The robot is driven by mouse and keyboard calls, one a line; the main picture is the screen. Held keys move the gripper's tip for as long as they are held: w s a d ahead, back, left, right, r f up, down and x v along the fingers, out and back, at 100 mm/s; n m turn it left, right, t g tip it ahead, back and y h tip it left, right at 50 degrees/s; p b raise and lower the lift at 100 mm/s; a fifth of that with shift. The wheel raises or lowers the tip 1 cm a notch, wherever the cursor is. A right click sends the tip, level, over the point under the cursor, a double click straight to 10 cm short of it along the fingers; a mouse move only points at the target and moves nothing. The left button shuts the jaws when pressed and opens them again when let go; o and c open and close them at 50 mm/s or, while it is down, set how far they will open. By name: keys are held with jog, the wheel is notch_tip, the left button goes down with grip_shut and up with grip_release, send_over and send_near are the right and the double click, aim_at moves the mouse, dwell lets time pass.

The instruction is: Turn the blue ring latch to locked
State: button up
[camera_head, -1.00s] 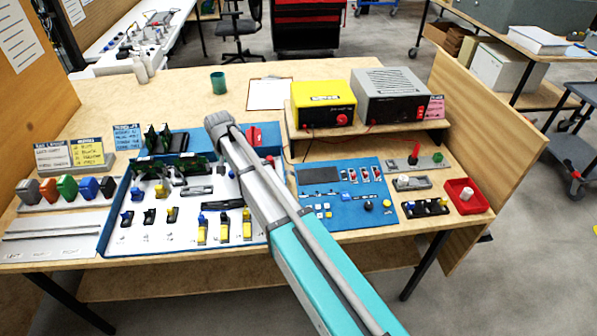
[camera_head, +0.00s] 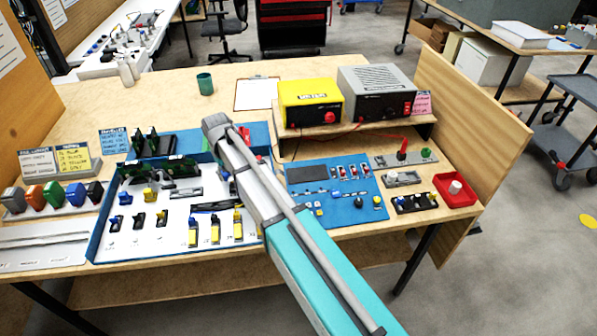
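I cannot single out the blue ring latch for certain at this size. Small blue parts stand at the left of the white-floored tray (camera_head: 150,234), one of them a small blue-topped piece (camera_head: 115,222). My arm crosses the middle from the lower right and hides part of the tray and of the panel's left side. My gripper does not show; the arm's far end is over the tray's back right.
A yellow power unit (camera_head: 310,101) and a grey unit (camera_head: 375,92) stand on a wooden shelf at the back. A red bin (camera_head: 468,199) is at the right. Coloured blocks (camera_head: 54,195) line the left.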

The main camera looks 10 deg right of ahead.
jog(key=n, duration=0.1)
jog(key=d+n, duration=0.1)
jog(key=n, duration=0.1)
jog(key=d+n, duration=0.1)
jog(key=n, duration=0.1)
jog(key=shift+w+d, duration=0.15)
jog(key=shift+w, duration=0.15)
notch_tip(320, 180, up, 14)
jog(key=p, duration=1.4)
jog(key=s+d+f+m+b, duration=0.3)
jog(key=s+d+m, duration=0.5)
jog(key=s+d, duration=0.8)
jog(key=shift+d, duration=0.8)
jog(key=shift+s, duration=0.1)
jog(key=w+a+r+n+p, duration=0.2)
jog(key=w+a+n, duration=0.6)
jog(key=w+a, duration=0.7)
jog(key=a, duration=0.4)
jog(key=shift+w+r+n+p, duration=0.2)
jog(key=shift+r+n+p, duration=0.2)
